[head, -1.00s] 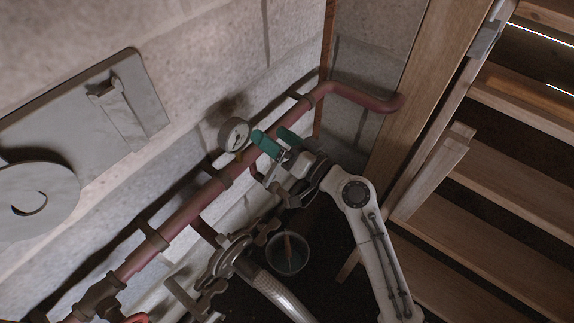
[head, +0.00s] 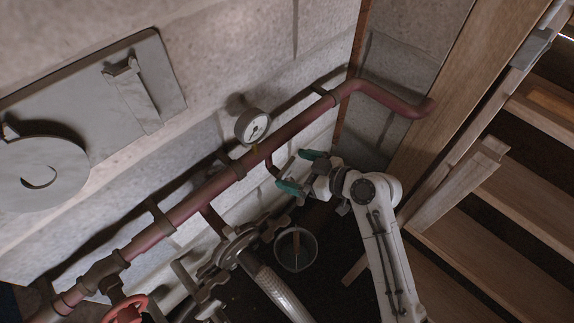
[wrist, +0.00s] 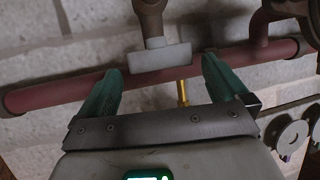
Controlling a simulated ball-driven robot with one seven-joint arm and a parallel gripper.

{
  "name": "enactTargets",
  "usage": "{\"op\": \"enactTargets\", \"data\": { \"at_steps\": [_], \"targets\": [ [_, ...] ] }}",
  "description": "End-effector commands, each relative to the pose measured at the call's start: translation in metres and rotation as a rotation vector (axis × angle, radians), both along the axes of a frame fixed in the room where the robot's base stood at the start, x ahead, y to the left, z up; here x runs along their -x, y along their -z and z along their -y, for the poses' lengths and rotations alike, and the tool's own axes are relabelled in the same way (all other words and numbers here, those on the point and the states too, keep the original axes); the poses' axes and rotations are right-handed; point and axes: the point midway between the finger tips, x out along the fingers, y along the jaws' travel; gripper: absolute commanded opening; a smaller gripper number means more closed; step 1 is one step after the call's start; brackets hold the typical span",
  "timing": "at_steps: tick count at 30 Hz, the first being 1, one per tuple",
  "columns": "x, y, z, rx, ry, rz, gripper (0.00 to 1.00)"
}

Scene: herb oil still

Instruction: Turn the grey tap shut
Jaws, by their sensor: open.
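The grey tap shows in the wrist view as a pale grey bar handle (wrist: 160,57) on a darker stem, in front of the red-brown pipe. In the head view a small grey piece that looks like its handle (head: 289,167) shows beside my gripper, partly hidden. My gripper (head: 300,171) is open, with green fingers, just below the pipe. In the wrist view my gripper (wrist: 161,67) has one finger on each side of the grey handle, with a gap on both sides. I see no clear contact.
The pipe (head: 198,197) runs along the block wall and carries a round gauge (head: 253,126). A red handwheel (head: 125,309) is at lower left. A bucket (head: 296,249) and a ribbed hose (head: 275,291) lie below my gripper. Wooden slats (head: 500,200) stand at right.

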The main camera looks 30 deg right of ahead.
Motion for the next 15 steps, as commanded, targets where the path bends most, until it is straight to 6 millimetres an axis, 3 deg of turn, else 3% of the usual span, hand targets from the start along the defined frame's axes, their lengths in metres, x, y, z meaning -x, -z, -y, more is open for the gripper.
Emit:
{"op": "enactTargets", "data": {
  "at_steps": [6, 15],
  "targets": [
    [-0.022, 0.010, -0.013, 0.000, -0.001, 0.000, 1.00],
    [-0.027, 0.013, -0.017, -0.001, 0.000, 0.000, 1.00]
  ]
}}
